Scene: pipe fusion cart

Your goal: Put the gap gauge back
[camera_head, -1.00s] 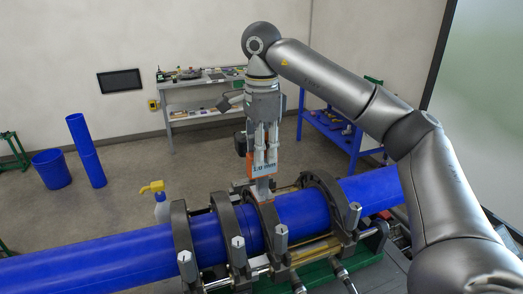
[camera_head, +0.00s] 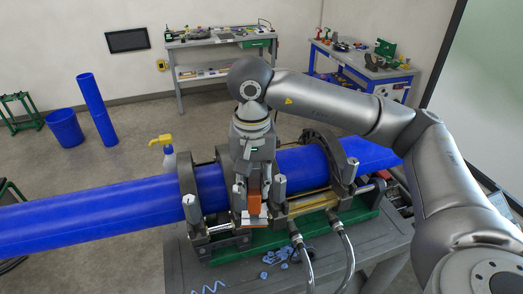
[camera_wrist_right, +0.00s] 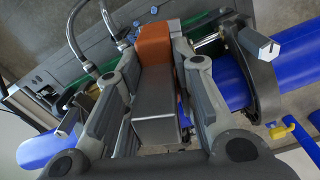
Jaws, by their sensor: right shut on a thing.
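The gap gauge (camera_head: 255,192) is an orange block with a grey metal part. My right gripper (camera_head: 254,214) is shut on it, pointing down over the near side of the clamp frame, in front of the blue pipe. In the right wrist view, the gauge (camera_wrist_right: 156,52) sits between the two fingers of the right gripper (camera_wrist_right: 157,70), its grey part toward the palm. I cannot tell whether the gauge touches anything below. My left gripper is not in view.
The blue pipe (camera_head: 95,210) runs through dark clamp rings (camera_head: 188,187) on a green base (camera_head: 363,215). Blue shavings (camera_head: 277,257) and two hoses (camera_head: 347,255) lie at the grey cart's front (camera_head: 385,240). A yellow-topped spray bottle (camera_head: 168,155) stands behind the pipe.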

